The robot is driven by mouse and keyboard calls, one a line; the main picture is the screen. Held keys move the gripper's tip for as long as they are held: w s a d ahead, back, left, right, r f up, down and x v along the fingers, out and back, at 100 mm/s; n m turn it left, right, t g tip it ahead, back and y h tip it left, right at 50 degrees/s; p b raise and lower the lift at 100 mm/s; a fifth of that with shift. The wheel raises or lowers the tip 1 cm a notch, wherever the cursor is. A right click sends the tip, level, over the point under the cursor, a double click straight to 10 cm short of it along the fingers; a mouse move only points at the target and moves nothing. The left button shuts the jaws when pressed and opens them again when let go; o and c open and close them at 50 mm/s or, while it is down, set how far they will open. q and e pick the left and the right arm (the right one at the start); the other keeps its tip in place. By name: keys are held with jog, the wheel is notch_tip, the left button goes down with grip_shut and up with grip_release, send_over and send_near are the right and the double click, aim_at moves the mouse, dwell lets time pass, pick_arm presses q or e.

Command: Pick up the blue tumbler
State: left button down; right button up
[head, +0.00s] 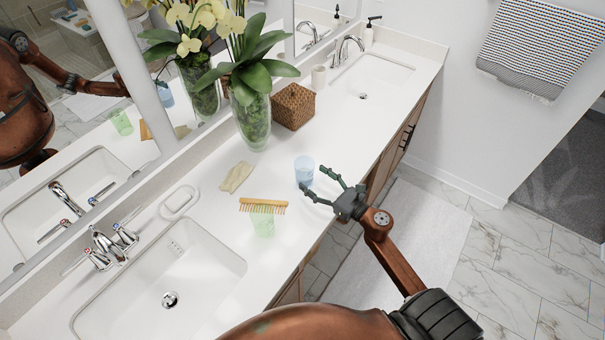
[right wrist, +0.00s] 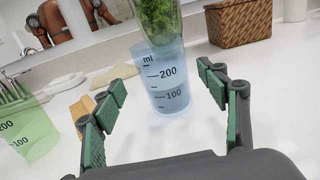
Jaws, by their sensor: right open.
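The blue tumbler (head: 304,170) is translucent and stands upright on the white counter near its front edge. My right gripper (head: 318,183) is open and empty, with its fingers reaching toward the tumbler from the right. In the right wrist view the blue tumbler (right wrist: 164,82), with 100 and 200 marks, stands ahead between the two spread fingertips of the gripper (right wrist: 160,86). Whether either finger touches it I cannot tell. My left gripper is not clearly in view.
A folded cloth (head: 236,177), a glass vase (head: 252,122) and a wicker box (head: 293,106) stand farther back. The counter right of the tumbler is clear.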

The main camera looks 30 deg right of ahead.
aim_at(312, 175)
jog(key=x, duration=0.3)
jog(key=shift+w+d+r+p, duration=0.15)
jog(key=shift+w+p, duration=0.2)
jog(key=shift+x, duration=0.9)
jog(key=c, duration=1.4)
pick_arm(q)
jog(key=shift+d+r, duration=0.1)
jog(key=shift+r, duration=0.3)
